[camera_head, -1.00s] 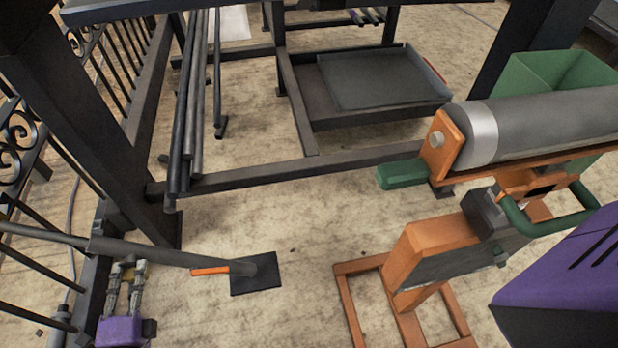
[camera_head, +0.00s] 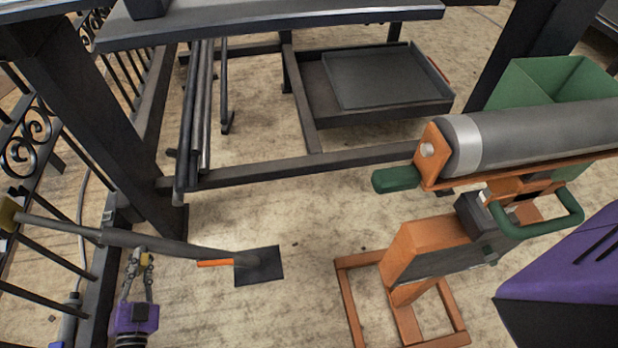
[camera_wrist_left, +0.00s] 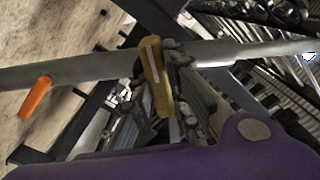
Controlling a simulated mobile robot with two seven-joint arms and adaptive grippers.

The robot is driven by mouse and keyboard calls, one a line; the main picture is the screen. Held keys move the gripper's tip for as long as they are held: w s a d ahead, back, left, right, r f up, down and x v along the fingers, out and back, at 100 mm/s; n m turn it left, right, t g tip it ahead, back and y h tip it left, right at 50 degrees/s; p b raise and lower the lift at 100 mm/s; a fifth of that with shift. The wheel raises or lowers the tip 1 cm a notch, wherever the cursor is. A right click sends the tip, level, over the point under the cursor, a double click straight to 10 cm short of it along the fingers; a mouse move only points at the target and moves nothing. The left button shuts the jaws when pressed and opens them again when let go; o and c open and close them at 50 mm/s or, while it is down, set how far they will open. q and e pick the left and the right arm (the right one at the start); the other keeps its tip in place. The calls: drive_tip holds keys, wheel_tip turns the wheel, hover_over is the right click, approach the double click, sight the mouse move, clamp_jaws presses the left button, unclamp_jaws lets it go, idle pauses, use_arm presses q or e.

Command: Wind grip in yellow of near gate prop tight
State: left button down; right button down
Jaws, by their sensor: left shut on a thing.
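The near gate prop (camera_head: 160,243) is a grey tube slanting from the left edge down to a dark square foot plate (camera_head: 260,267). A short orange handle (camera_head: 215,263) sticks out near the foot; it also shows in the left wrist view (camera_wrist_left: 35,97). A yellow piece (camera_head: 8,215) sits at the tube's upper left end. The yellow grip (camera_wrist_left: 155,80) lies across the tube in the left wrist view. My left gripper (camera_head: 140,258) is at the tube's near side, its fingers shut on this grip. The fingers partly hide the grip. My right gripper is not in view.
An iron gate panel (camera_head: 35,140) stands close on the left. A dark workbench frame (camera_head: 330,158) with loose pipes (camera_head: 197,120) is behind. An orange stand (camera_head: 425,255) with a large roller (camera_head: 540,130) is at right. The floor between prop and stand is clear.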

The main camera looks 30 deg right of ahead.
use_arm(q)
drive_tip(key=shift+a+n, duration=0.1)
drive_tip(key=shift+n, duration=2.2)
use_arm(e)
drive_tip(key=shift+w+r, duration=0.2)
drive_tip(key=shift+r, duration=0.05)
use_arm(q)
drive_tip(key=c, duration=1.7)
unclamp_jaws()
drive_tip(key=shift+s+a, duration=0.1)
drive_tip(key=shift+s, duration=0.15)
drive_tip(key=v, duration=1.1)
drive_tip(key=shift+s+r, duration=0.1)
drive_tip(key=shift+s, duration=0.15)
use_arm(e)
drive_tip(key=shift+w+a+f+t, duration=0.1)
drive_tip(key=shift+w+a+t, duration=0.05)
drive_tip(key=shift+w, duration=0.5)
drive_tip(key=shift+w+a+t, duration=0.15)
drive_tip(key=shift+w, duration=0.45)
